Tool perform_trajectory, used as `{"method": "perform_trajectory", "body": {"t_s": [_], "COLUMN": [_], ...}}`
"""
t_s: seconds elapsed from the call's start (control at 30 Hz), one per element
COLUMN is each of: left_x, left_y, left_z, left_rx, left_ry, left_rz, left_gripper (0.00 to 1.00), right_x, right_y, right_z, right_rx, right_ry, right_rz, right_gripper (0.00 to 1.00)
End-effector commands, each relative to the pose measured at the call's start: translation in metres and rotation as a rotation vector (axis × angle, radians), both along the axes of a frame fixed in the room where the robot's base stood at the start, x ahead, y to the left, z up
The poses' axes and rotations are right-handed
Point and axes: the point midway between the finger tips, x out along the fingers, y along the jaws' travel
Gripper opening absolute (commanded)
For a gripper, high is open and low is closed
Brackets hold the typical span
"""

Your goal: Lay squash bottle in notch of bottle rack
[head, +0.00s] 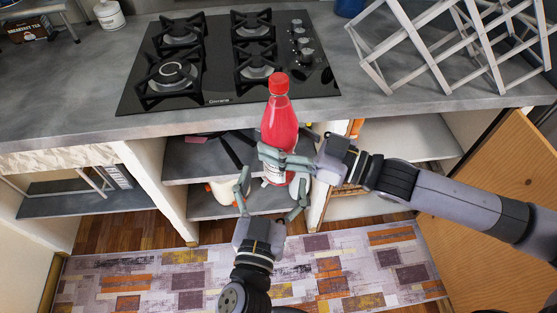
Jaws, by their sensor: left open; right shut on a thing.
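The squash bottle (281,118) is red with a red cap and a pale label low down. It stands roughly upright in the air in front of the counter edge. My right gripper (286,163) comes in from the right and is shut on the bottle's lower body, hiding part of it. My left gripper (268,205) is below, open, with its fingers pointing up near the bottle's bottom; I cannot tell whether they touch it. The bottle rack (442,62), a pale lattice of crossed bars, stands on the counter at the far right.
A black gas hob (222,80) fills the middle of the grey counter (75,90). A white canister (109,14) and a tea box (27,29) stand at the back left. Open shelves lie under the counter. A wooden door (500,190) stands open at the right.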

Motion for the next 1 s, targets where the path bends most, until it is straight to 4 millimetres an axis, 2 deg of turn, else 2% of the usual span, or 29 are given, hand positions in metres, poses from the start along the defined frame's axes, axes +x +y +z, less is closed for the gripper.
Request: {"method": "perform_trajectory", "body": {"t_s": [0.2,0.4,0.83,1.0], "left_x": [0.029,0.046,0.053,0.052], "left_y": [-0.007,-0.012,-0.013,-0.013], "left_z": [0.001,0.0,0.0,0.0], "left_rx": [0.003,0.002,0.002,0.002], "left_ry": [-0.003,0.0,0.003,0.003], "left_rz": [-0.003,-0.002,-0.001,-0.001], "left_gripper": [0.81,0.81,0.8,0.69], "right_x": [0.0,0.0,0.0,0.0], "right_y": [0.001,0.001,0.001,0.001], "right_z": [0.003,0.003,0.003,0.003], "right_rx": [0.005,0.005,0.005,0.005], "right_ry": [-0.005,-0.005,-0.005,-0.005], "right_rz": [0.002,0.002,0.002,0.002], "right_gripper": [0.0,0.0,0.0,0.0]}}
